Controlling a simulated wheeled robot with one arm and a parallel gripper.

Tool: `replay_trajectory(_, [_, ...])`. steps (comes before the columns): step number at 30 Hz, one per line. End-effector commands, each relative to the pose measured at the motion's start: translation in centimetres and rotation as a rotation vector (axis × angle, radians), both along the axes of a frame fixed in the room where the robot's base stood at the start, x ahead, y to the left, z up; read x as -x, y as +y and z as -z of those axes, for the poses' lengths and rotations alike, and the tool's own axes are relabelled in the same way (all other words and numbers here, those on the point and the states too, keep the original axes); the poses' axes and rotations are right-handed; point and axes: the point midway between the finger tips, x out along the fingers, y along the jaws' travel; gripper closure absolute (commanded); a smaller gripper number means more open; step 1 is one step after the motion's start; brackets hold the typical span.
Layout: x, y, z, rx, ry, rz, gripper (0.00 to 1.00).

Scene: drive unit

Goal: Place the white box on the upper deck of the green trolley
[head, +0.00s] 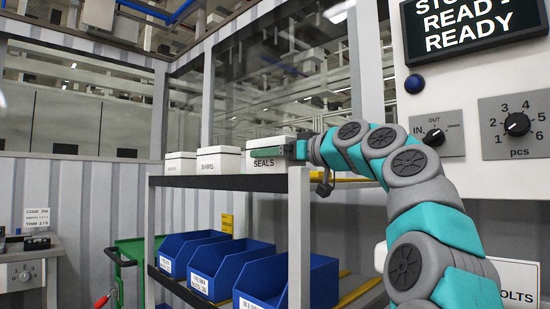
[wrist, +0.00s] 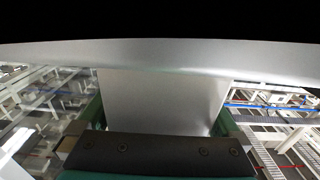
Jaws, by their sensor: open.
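Several white boxes stand in a row on the top shelf in the head view. The nearest, labelled SEALS (head: 263,163), is at my gripper (head: 280,154); another, labelled SHIMS (head: 218,162), is to its left. My gripper is open, with a green finger along the front of the SEALS box. In the wrist view a pale box face (wrist: 160,95) lies between the green fingers; contact cannot be told. The green trolley (head: 126,248) is partly visible at lower left, behind the shelf post. Its decks are mostly hidden.
The rack's dark top shelf (head: 225,182) has a front post. Blue bins (head: 262,278) sit on the shelf below. A control panel (head: 480,110) is at right. A bench (head: 30,255) with a small device stands at far left. A red handle (head: 103,301) is near the trolley.

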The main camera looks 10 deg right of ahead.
Motion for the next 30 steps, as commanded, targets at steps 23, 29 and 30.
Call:
replay_trajectory(23, [0.02, -0.06, 0.08, 0.000, 0.001, 0.000, 0.77])
replay_trajectory(29, [0.02, -0.07, 0.08, 0.000, 0.001, 0.000, 0.99])
replay_trajectory(30, [0.04, -0.06, 0.04, 0.000, 0.001, 0.000, 1.00])
